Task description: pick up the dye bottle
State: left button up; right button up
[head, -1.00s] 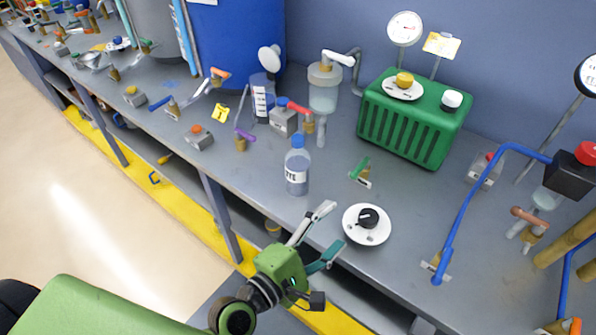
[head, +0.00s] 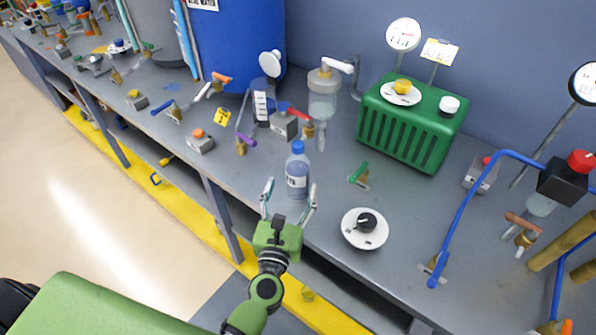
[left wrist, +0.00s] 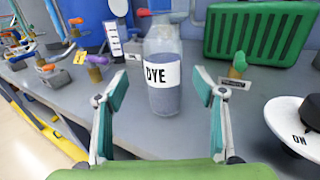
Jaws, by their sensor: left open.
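The dye bottle (head: 297,178) is clear with a blue cap and a white label, and stands upright near the front edge of the bench. In the left wrist view the bottle (left wrist: 162,85) shows its DYE label and greyish-blue contents, with the cap cut off by the top of the picture. My left gripper (head: 289,187) is open, its fingers pointing at the bottle from the front. In the left wrist view the left gripper (left wrist: 158,92) has one finger on each side of the bottle, with visible gaps. My right gripper is not in view.
The grey bench (head: 320,212) carries a white dial plate (head: 364,229) right of the bottle and a small green-handled valve (head: 358,174). A purple-handled valve (head: 243,140) stands left of it. A green ribbed tank (head: 412,120) stands behind.

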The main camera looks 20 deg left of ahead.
aim_at(296, 180)
pick_arm(q)
jog(key=shift+w, duration=0.65)
jog(key=shift+w+r, duration=0.15)
jog(key=shift+w, duration=0.1)
jog(key=w+p, duration=0.2)
jog(key=w, duration=0.2)
jog(key=shift+w+r, duration=0.1)
jog(key=shift+r, duration=0.05)
jog(key=shift+w+a, duration=0.15)
jog(key=shift+w, duration=0.15)
jog(key=c, duration=1.6)
